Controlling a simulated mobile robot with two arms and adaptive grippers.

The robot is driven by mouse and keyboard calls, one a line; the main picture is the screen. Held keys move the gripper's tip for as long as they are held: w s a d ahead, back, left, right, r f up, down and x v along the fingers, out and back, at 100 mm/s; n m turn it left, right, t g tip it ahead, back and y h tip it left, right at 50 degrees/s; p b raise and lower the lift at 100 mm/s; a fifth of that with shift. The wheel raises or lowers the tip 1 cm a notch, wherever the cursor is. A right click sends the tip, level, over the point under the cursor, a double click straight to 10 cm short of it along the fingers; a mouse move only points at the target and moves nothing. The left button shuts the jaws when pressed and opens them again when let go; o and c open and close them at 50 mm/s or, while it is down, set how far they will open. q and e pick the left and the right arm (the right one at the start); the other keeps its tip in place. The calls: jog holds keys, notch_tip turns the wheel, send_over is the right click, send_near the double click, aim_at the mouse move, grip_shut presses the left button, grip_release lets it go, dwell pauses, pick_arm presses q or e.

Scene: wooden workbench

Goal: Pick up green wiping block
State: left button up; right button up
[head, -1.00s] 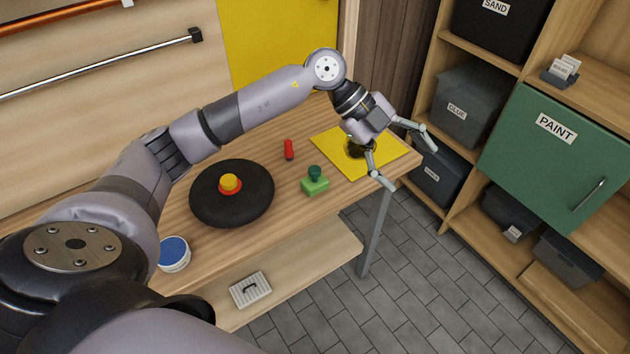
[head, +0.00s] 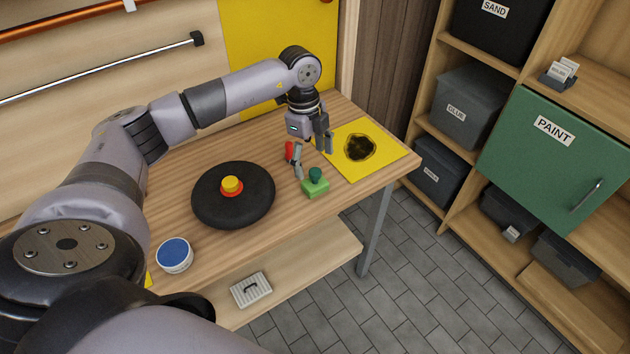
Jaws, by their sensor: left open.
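The green wiping block (head: 316,187), a light green block with a dark green knob on top, stands on the workbench (head: 200,258) near its front edge. My left gripper (head: 314,163) points down just behind and above the block. Its fingers are spread apart with nothing between them. One finger is to the left of the knob and the other is behind it to the right. I cannot tell whether a finger touches the block. My right gripper is not in view.
A red object (head: 290,151) stands close behind the left finger, partly hidden. A yellow sheet with a dark stain (head: 384,159) lies to the right. A black disc (head: 212,208) with a yellow and red knob and a blue-topped tub (head: 174,255) are on the left.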

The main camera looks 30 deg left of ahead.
aim_at(314, 171)
pick_arm(q)
jog(key=shift+d+f, duration=0.1)
jog(key=shift+f, duration=0.6)
jog(key=f, duration=0.1)
jog(key=f+p, duration=0.1)
jog(key=f, duration=0.2)
jog(key=shift+s+d+f, duration=0.1)
jog(key=shift+s+d, duration=0.1)
jog(key=shift+d, duration=0.15)
jog(key=shift+f, duration=0.5)
jog(key=shift+c, duration=0.5)
jog(key=c, duration=1)
jog(key=shift+r, duration=0.1)
notch_tip(314, 171, up, 20)
jog(key=b, duration=0.1)
jog(key=shift+b, duration=0.3)
